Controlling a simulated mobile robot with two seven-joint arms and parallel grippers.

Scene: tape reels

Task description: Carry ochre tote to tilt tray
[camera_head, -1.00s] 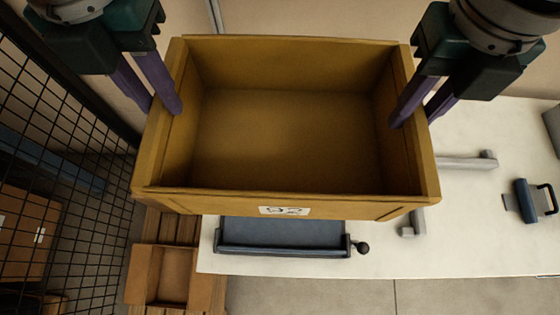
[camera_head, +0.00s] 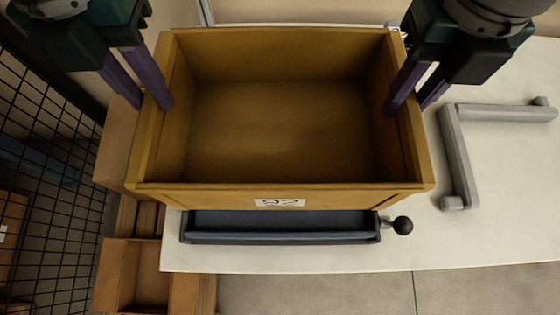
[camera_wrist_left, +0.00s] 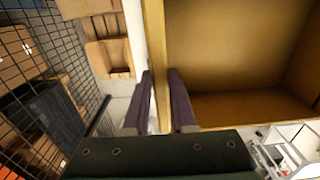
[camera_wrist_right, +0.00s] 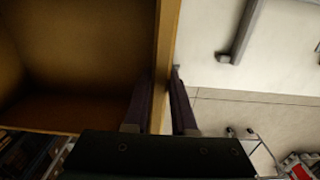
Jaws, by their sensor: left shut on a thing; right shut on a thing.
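The ochre tote (camera_head: 285,199), empty and labelled 92 on its front, is held between my two grippers above the table. My left gripper (camera_head: 152,98) is shut on its left wall; the wall also shows between the fingers in the left wrist view (camera_wrist_left: 160,100). My right gripper (camera_head: 408,102) is shut on its right wall, seen likewise in the right wrist view (camera_wrist_right: 158,100). The dark blue-grey tilt tray (camera_head: 280,237) is on the table, mostly hidden by the tote; its front lip and black knob (camera_head: 402,225) show. I cannot tell whether tote and tray touch.
A grey angled bracket (camera_head: 458,160) lies on the white table (camera_head: 500,215) to the right. A brown box (camera_head: 130,275) stands at lower left on wooden slats. A black mesh fence (camera_head: 50,180) runs along the left.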

